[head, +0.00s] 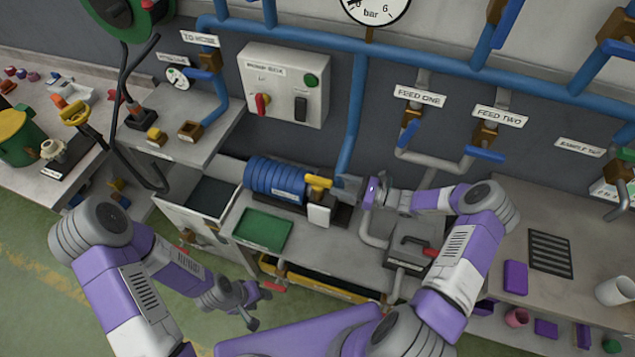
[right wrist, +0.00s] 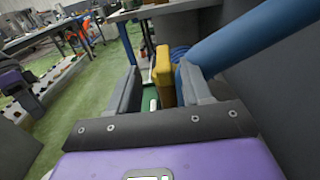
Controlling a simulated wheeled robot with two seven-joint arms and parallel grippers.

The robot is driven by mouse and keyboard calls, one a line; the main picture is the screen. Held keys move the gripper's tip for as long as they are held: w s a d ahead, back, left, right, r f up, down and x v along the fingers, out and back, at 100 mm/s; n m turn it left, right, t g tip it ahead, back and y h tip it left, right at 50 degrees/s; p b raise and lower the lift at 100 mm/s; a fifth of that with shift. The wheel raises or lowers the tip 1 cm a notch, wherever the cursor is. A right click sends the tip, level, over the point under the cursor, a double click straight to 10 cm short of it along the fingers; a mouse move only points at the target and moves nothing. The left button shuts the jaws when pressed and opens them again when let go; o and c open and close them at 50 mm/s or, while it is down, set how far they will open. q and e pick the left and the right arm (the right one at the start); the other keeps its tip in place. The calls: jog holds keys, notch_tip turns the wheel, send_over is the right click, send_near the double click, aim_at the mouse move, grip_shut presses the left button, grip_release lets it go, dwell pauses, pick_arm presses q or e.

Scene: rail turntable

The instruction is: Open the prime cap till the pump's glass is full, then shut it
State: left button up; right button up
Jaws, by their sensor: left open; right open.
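The pump (head: 275,182) is a blue ribbed body on the middle bench. At its right end is a yellow prime cap (head: 318,181), with a pale block (head: 319,214) below it that may be the glass; its fill level cannot be read. My right gripper (head: 345,188) is open just right of the yellow cap. In the right wrist view, the yellow part (right wrist: 163,75) shows between the two open fingers, and I cannot tell whether they touch it. My left gripper (head: 250,305) is open and empty, low in front of the bench.
A blue pipe (head: 354,115) drops to the bench behind my right gripper, and it looms close in the wrist view (right wrist: 240,45). A green tray (head: 262,230) lies in front of the pump. A grey toolbox (head: 412,252) stands to the right. A control box (head: 284,84) hangs above the pump.

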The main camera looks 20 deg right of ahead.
aim_at(318, 179)
pick_arm(q)
jog(key=shift+w+f, duration=0.2)
jog(key=shift+f, duration=0.25)
pick_arm(e)
jog(key=x, duration=0.5)
jog(key=f+x, duration=0.1)
jog(key=x, duration=0.1)
jog(key=shift+w+a+f, duration=0.1)
jog(key=shift+w+a, duration=0.15)
jog(key=shift+w, duration=0.15)
jog(key=shift+c, duration=0.5)
